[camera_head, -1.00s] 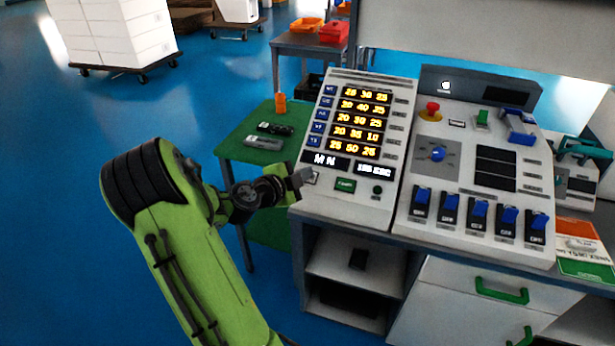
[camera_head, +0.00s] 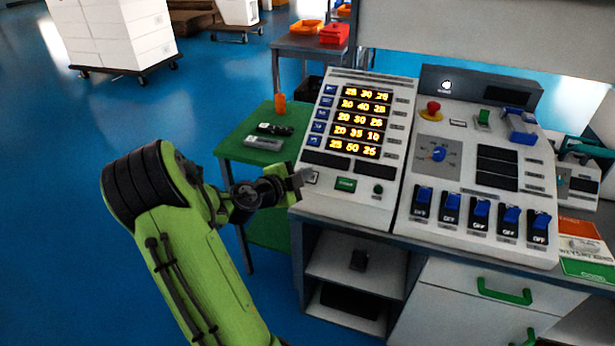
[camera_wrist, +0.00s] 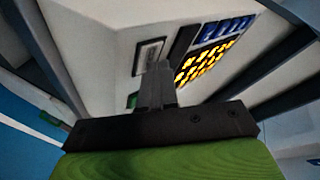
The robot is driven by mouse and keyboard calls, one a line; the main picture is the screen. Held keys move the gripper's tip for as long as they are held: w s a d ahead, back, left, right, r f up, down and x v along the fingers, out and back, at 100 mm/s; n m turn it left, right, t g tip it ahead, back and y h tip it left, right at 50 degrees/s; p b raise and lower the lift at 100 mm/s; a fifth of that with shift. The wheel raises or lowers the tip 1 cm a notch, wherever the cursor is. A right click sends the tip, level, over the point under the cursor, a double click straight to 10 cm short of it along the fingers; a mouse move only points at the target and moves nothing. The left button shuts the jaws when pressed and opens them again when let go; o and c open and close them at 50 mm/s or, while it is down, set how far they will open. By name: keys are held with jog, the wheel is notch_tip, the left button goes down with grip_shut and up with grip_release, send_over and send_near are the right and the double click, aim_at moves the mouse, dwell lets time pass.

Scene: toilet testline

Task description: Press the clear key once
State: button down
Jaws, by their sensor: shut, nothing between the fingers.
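The control panel (camera_head: 350,140) shows several lit yellow number rows, and the two small displays (camera_head: 325,161) below them are dark. A pale key in a dark frame (camera_head: 311,177) sits at the panel's lower left corner; its label is not readable. It also shows in the wrist view (camera_wrist: 150,54). My gripper (camera_head: 299,175) is shut and empty, its tip right at this key. In the wrist view the fingertips (camera_wrist: 158,70) overlap the key's lower edge. I cannot tell whether they touch it.
A green key (camera_head: 345,184) and a dark round knob (camera_head: 378,189) lie to the right on the same panel. A second console (camera_head: 480,170) with blue switches stands beyond. A green table (camera_head: 240,150) with small devices is behind at left.

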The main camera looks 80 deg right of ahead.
dwell(0.3)
jog(key=shift+a+r, duration=0.4)
jog(key=shift+r, duration=0.2)
jog(key=shift+r, duration=0.1)
jog(key=shift+w+a+r+p, duration=0.1)
jog(key=shift+a+r, duration=0.3)
jog(key=shift+r, duration=0.3)
jog(key=shift+a+r+p, duration=0.15)
jog(key=shift+a+r, duration=0.3)
jog(key=shift+r, duration=0.25)
jog(key=shift+w+a+r+p, duration=0.1)
jog(key=shift+a+r, duration=0.3)
jog(key=shift+r, duration=0.3)
